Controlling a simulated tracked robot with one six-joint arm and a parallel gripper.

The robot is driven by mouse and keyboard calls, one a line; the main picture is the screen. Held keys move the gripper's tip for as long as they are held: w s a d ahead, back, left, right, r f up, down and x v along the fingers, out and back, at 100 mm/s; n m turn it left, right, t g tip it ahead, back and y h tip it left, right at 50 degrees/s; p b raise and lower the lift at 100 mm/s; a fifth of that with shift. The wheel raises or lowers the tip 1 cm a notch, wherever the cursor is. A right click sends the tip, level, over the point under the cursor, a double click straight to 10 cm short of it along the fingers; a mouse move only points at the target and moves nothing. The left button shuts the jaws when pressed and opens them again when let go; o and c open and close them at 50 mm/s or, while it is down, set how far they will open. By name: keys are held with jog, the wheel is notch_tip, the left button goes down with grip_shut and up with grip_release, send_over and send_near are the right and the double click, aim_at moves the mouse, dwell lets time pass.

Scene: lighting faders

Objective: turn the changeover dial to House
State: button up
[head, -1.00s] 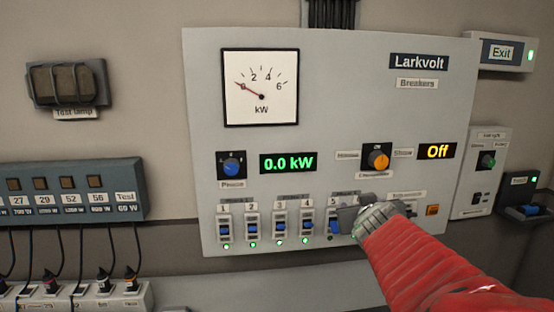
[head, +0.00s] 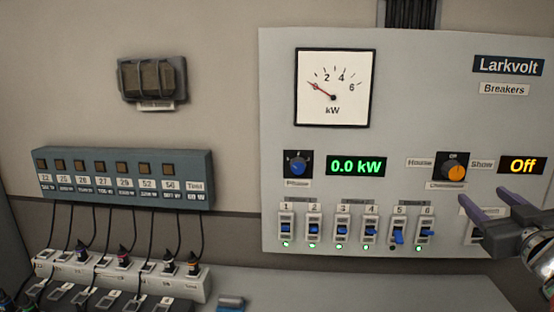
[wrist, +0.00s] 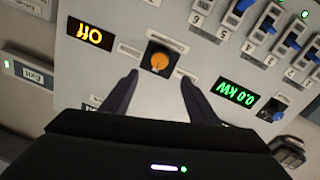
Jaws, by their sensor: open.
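The changeover dial (head: 455,171) is an orange knob on a dark square plate on the grey panel, with House on its left, Show on its right and a small label above. The display (head: 523,165) beside it reads Off in yellow. My gripper (head: 482,196) is open and empty, just below and right of the dial in the head view. In the wrist view the picture is upside down; the orange dial (wrist: 158,61) lies between and just beyond the two fingertips (wrist: 158,77). The fingers look apart from the knob.
A row of breakers (head: 357,228) runs below; breaker 5 has an unlit lamp. A blue phase dial (head: 298,165), a 0.0 kW display (head: 356,166) and a kW meter (head: 336,88) are left of the dial. A socket strip (head: 120,275) with plugs is at lower left.

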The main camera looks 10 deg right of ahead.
aim_at(456, 174)
jog(key=x, duration=1.4)
dwell(0.4)
